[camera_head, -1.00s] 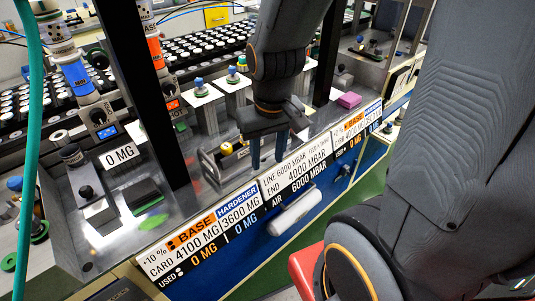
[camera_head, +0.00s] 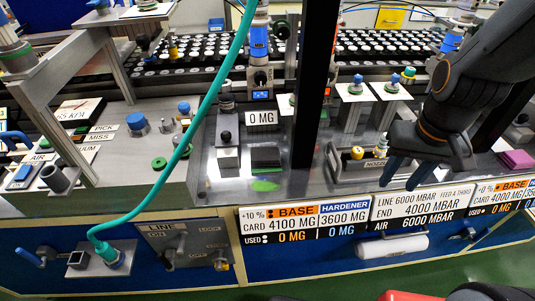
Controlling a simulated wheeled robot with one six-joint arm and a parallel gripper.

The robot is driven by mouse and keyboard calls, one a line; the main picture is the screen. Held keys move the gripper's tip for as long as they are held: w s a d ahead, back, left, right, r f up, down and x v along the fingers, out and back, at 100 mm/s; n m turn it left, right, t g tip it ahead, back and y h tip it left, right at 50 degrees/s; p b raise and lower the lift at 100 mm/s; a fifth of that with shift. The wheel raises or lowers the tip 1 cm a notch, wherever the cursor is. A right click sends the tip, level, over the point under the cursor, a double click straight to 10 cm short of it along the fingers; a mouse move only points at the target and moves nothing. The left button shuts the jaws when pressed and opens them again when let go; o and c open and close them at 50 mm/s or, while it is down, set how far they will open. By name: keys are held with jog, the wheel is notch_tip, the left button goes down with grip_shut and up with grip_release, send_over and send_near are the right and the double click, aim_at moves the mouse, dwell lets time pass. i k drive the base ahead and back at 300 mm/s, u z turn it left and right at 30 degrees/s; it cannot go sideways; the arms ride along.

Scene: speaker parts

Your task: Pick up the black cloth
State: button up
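A flat black piece (camera_head: 265,156), which looks like the black cloth, lies on the grey metal bench top left of the black upright post. A bright green patch shows just in front of it. My gripper (camera_head: 391,178) hangs over the bench front at the right, well to the right of the black piece and apart from it. Its blue fingers point down and seem a little apart, with nothing seen between them.
The black post (camera_head: 316,90) stands between my gripper and the black piece. A green hose (camera_head: 205,110) crosses the left side. A metal holder (camera_head: 355,165) with small knobs is beside my gripper. A pink block (camera_head: 516,159) lies at the right.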

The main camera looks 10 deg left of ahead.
aim_at(268, 157)
jog(key=z, duration=0.85)
jog(key=k, duration=0.95)
jog(key=u, duration=0.95)
jog(key=i, duration=0.5)
jog(key=z, duration=0.05)
